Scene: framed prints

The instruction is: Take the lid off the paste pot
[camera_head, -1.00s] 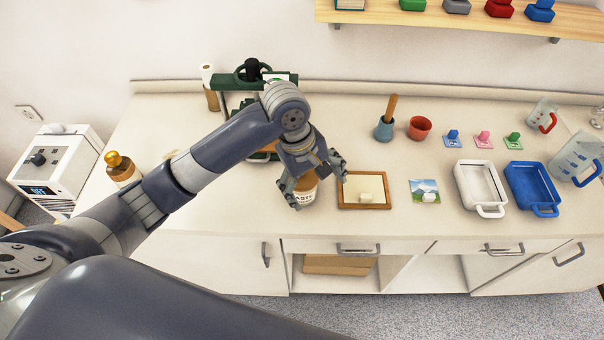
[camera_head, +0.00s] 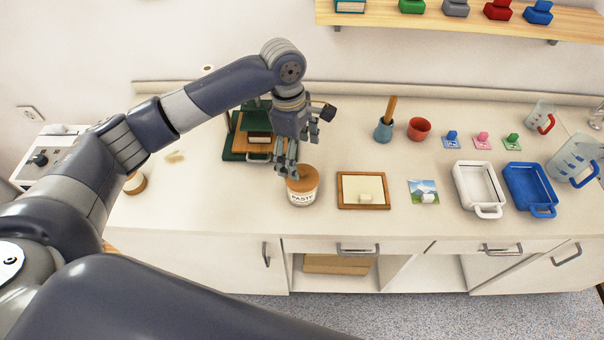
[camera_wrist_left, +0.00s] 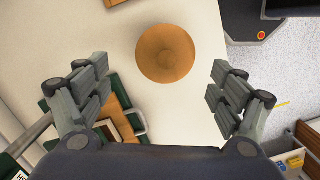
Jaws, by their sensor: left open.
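The paste pot (camera_head: 301,195) stands upright on the counter, a pale jar with a PASTE label. Its round brown wooden lid (camera_head: 303,179) sits on top. In the left wrist view the lid (camera_wrist_left: 166,53) shows from above, beyond the fingertips and roughly centred between them; it hides the pot. My left gripper (camera_head: 303,150) is open and empty, above and just behind the lid, one finger close to the lid in the head view. In the left wrist view its fingers (camera_wrist_left: 160,82) are spread wide. My right gripper is not in view.
A green press (camera_head: 238,146) stands behind and left of the pot. A wooden frame (camera_head: 345,203) with a small white block lies to the right. Farther right are a blue-grey pot (camera_head: 383,131), a red cup (camera_head: 419,128), a white tray (camera_head: 463,187) and a blue tray (camera_head: 515,190).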

